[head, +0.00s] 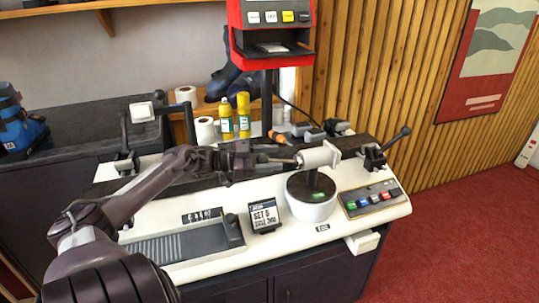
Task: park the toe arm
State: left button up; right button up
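My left gripper (243,160) is over the middle of the white bench, in front of the dark rail (188,182). Its fingers are small and dark against the rail, so I cannot tell whether they are open or shut. Just right of it is a white cylinder (318,157) with a thin rod on its left side, above a round white base (311,206). The base has a dark top, a dark post and a small green display; a label near it seems to read "TOE". I cannot tell whether the gripper touches the rod. My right gripper is out of view.
A button panel (373,199) and a black lever (388,146) are at the right. A small sign (265,215) stands in front. Yellow bottles (243,115), white rolls (205,130) and a red machine (270,35) are behind. A white-knobbed lever (142,112) rises at the left.

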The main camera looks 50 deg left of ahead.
pick_arm(q)
jog(key=shift+s, duration=0.15)
jog(key=shift+s+a+f, duration=0.1)
jog(key=shift+s+a, duration=0.05)
jog(key=shift+s, duration=0.05)
jog(key=v, duration=0.7)
dwell(0.5)
